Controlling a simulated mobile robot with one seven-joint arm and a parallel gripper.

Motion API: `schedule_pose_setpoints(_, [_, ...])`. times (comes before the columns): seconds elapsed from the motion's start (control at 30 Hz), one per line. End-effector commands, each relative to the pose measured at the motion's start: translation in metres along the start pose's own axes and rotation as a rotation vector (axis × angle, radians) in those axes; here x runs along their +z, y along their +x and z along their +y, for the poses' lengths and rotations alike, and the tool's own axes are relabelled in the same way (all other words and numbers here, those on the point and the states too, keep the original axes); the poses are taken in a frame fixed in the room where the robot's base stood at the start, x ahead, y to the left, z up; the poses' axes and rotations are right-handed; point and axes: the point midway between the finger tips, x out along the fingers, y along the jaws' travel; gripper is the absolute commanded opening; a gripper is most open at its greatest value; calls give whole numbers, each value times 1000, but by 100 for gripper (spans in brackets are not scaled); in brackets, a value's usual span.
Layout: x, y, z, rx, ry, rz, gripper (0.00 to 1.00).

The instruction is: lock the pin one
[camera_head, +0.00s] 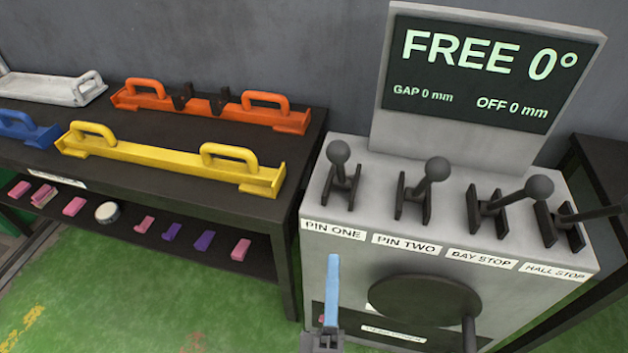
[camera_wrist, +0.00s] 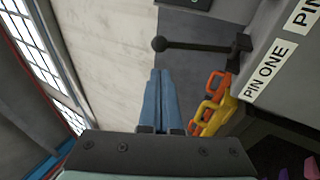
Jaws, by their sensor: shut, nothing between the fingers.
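The pin one lever (camera_head: 338,153) is a dark rod with a ball knob, standing up from its slotted bracket above the label PIN ONE (camera_head: 333,230). In the wrist view the lever (camera_wrist: 195,46) stretches out from the console, its knob beyond my fingertips and apart from them. My gripper (camera_head: 332,258) has blue fingers and is in front of the console, below the PIN ONE label in the picture. Its fingers (camera_wrist: 160,72) are together and empty. The display (camera_head: 475,75) reads FREE 0°, GAP 0 mm, OFF 0 mm.
The pin two (camera_head: 437,170), bay stop (camera_head: 538,189) and hall stop (camera_head: 590,214) levers stand to the right. A dark handwheel (camera_head: 425,305) sticks out of the console front. A black table (camera_head: 215,200) with yellow and orange handled bars stands left.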

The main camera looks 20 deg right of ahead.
Motion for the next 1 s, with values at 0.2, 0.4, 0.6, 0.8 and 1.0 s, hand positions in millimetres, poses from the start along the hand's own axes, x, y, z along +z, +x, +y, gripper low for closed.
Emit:
schedule_pose_setpoints(0.2, [0,1,1,1,2,1,0])
schedule_pose_setpoints(0.4, [0,14,2,4,3,1,0])
schedule_pose_setpoints(0.6, [0,53,4,7,3,1,0])
schedule_pose_setpoints(0.8, [0,96,3,6,3,1,0])
schedule_pose_setpoints(1.0, [0,127,2,3,4,1,0])
